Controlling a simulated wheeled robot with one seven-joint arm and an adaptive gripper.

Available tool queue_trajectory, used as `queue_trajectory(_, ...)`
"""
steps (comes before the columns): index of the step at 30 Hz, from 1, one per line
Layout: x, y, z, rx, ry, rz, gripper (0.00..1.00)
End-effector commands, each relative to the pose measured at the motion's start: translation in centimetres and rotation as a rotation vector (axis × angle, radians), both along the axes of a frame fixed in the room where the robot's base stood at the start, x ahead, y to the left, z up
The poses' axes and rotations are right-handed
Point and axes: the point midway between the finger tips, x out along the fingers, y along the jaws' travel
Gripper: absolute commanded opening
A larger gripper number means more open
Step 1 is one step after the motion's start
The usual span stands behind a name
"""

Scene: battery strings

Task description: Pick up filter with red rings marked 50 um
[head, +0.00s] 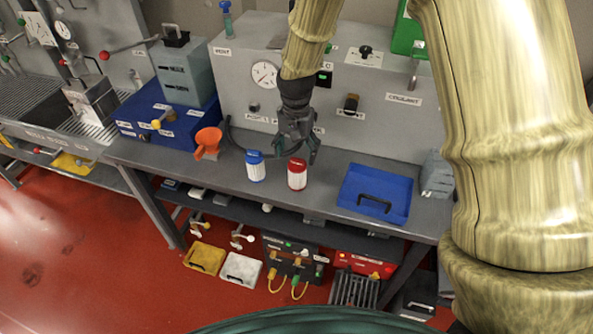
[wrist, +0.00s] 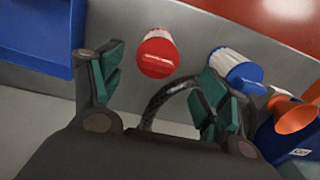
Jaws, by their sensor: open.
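The filter with red rings (head: 297,174) stands upright on the grey bench, white in the middle with a red top. Its 50 um marking is too small to read. In the wrist view the red filter (wrist: 157,54) shows its red cap between and beyond the fingers. My gripper (head: 296,150) is open and empty, above and just behind the red filter in the head view; it also shows in the wrist view (wrist: 158,95). A similar filter with blue rings (head: 255,166) stands to the left, and in the wrist view this blue filter (wrist: 235,70) is close to the right finger.
A blue tray (head: 349,203) with a dark handle lies right of the filters. An orange funnel (head: 208,141) is at the left. A grey panel cabinet (head: 232,75) with a gauge stands behind. The bench front edge is close to the filters.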

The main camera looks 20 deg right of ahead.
Motion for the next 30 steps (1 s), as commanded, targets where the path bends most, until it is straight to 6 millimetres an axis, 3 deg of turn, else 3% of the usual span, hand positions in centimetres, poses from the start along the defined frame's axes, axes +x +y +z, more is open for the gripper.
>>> queue_trajectory(11, -0.1, 0.1, -1.7, 0.0, 0.0, 0.003, 0.75)
queue_trajectory(24, -0.6, -0.1, -5.7, 0.0, 0.002, 0.003, 0.75)
queue_trajectory(30, -0.6, -0.1, -6.6, 0.001, -0.001, 0.003, 0.75)
